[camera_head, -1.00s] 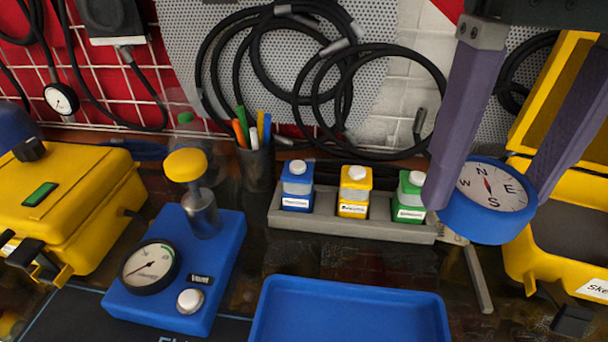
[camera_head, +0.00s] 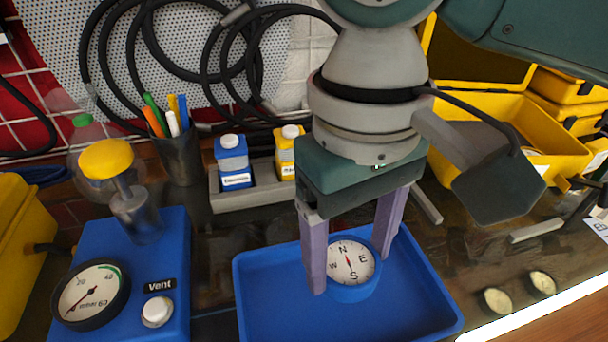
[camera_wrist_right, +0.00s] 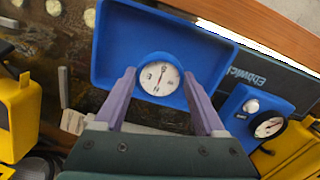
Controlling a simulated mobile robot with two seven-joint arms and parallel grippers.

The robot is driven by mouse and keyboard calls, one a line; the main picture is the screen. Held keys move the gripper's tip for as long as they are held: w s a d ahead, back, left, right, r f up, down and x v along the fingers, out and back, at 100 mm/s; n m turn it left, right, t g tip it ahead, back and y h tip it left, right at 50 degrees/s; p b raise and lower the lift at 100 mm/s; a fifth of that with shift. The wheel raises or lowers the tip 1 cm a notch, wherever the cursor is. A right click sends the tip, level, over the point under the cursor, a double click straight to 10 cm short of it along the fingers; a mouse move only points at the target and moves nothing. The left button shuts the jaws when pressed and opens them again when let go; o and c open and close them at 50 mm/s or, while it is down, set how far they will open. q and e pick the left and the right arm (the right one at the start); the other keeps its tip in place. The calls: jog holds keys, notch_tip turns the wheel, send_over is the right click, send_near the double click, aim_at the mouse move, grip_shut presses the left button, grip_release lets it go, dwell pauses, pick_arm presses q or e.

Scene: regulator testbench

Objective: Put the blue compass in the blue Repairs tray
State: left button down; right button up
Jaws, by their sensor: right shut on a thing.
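The blue compass (camera_head: 349,264), with its white dial facing up, is between the purple fingers of my right gripper (camera_head: 350,272), which is shut on it. The compass is over the blue tray (camera_head: 275,310), inside its rim as seen from the head. Whether it touches the tray floor I cannot tell. The right wrist view also shows the compass (camera_wrist_right: 160,77) between the fingers (camera_wrist_right: 159,74), against the tray (camera_wrist_right: 115,40). No label on the tray shows. My left gripper is not in view.
Left of the tray stands a blue gauge block (camera_head: 170,265) with a yellow knob (camera_head: 106,158). Behind are a pen cup (camera_head: 179,158) and a grey rack (camera_head: 230,203) with small bottles. A yellow case (camera_head: 560,135) is at back right; two brass discs (camera_head: 497,301) lie right of the tray.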

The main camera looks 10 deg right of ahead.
aim_at(344, 282)
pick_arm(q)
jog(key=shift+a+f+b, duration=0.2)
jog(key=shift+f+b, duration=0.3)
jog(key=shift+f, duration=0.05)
pick_arm(e)
jog(key=shift+f, duration=2.6)
jog(key=shift+f, duration=0.1)
jog(key=o, duration=1.3)
jog(key=shift+o, duration=0.2)
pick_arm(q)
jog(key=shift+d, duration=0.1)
